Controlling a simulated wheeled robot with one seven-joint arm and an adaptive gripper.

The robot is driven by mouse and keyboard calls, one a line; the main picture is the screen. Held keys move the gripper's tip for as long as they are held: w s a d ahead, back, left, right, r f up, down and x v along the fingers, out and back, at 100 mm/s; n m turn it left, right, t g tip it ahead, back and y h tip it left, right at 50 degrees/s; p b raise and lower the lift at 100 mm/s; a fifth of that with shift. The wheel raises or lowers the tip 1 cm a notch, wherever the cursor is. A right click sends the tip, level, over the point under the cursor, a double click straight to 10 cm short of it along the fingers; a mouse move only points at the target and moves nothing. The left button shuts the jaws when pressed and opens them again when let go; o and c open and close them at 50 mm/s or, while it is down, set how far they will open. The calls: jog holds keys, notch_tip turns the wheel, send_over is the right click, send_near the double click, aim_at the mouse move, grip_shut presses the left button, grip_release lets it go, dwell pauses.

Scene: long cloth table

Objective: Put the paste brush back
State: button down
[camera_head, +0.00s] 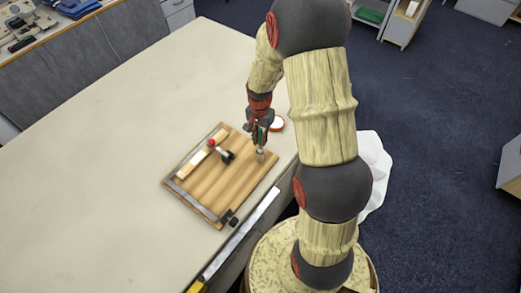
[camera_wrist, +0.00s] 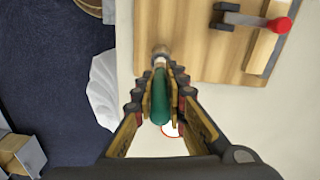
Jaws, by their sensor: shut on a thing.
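My gripper (camera_head: 259,135) is shut on the paste brush's green handle (camera_wrist: 160,98). The brush points away from the wrist, and its pale ferrule and tan tip (camera_wrist: 160,54) extend past the fingers. In the head view the brush (camera_head: 261,153) hangs roughly upright at the right part of a wooden board (camera_head: 225,190). I cannot tell whether its tip touches the board. A round white dish or pot with a red rim (camera_head: 277,124) is on the table just beyond the board; in the wrist view it is mostly hidden behind my gripper (camera_wrist: 172,130).
A clamp with a red knob (camera_head: 211,142) and dark head sits on the board beside a pale wooden strip (camera_head: 192,165). A long metal strip (camera_head: 240,235) lies along the table's front edge. A crumpled white thing (camera_head: 375,165) is beyond the table. The table's left side (camera_head: 110,200) is clear.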

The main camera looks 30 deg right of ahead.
aim_at(260, 147)
jog(key=shift+f, duration=2.9)
jog(key=shift+f, duration=0.2)
jog(key=c, duration=1.9)
grip_release()
jog(key=shift+o, duration=0.4)
